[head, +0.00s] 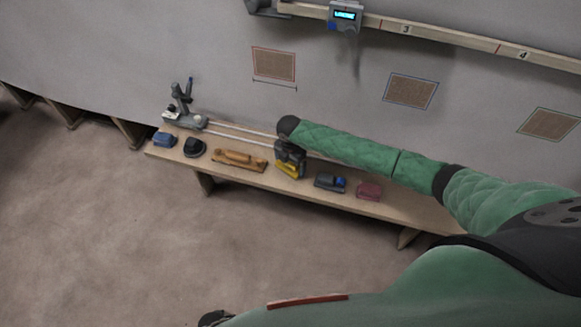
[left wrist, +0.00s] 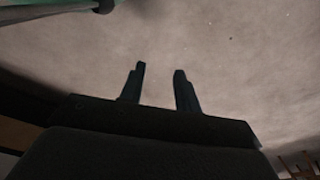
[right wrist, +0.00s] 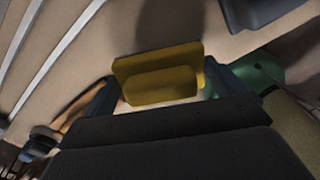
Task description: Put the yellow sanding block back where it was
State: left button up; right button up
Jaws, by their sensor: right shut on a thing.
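The yellow sanding block (head: 288,171) is at the wooden bench (head: 225,175), between a long wooden-topped sander and a grey and blue block. My right gripper (head: 290,158) points down and is shut on it. In the right wrist view the yellow block (right wrist: 160,80) sits between the two fingers, with bench top behind it. I cannot tell whether its underside touches the bench. My left gripper (left wrist: 160,72) is open and empty in the left wrist view, over bare floor.
On the bench stand a blue block (head: 163,140), a black sander (head: 194,147), the wooden-topped sander (head: 239,159), the grey and blue block (head: 330,182) and a dark red block (head: 369,191). A grey stand (head: 184,112) and rails are behind. Patches hang on the wall.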

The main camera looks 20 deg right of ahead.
aim_at(291, 169)
jog(key=shift+f+p, duration=0.75)
jog(key=shift+f, duration=1.15)
pick_arm(q)
jog(key=f, duration=0.1)
jog(key=s+a+f, duration=0.1)
jog(key=f, duration=0.1)
jog(key=shift+s+a+f, duration=0.15)
pick_arm(e)
jog(key=shift+s+d, duration=0.1)
jog(key=o, duration=0.6)
jog(key=shift+c, duration=0.2)
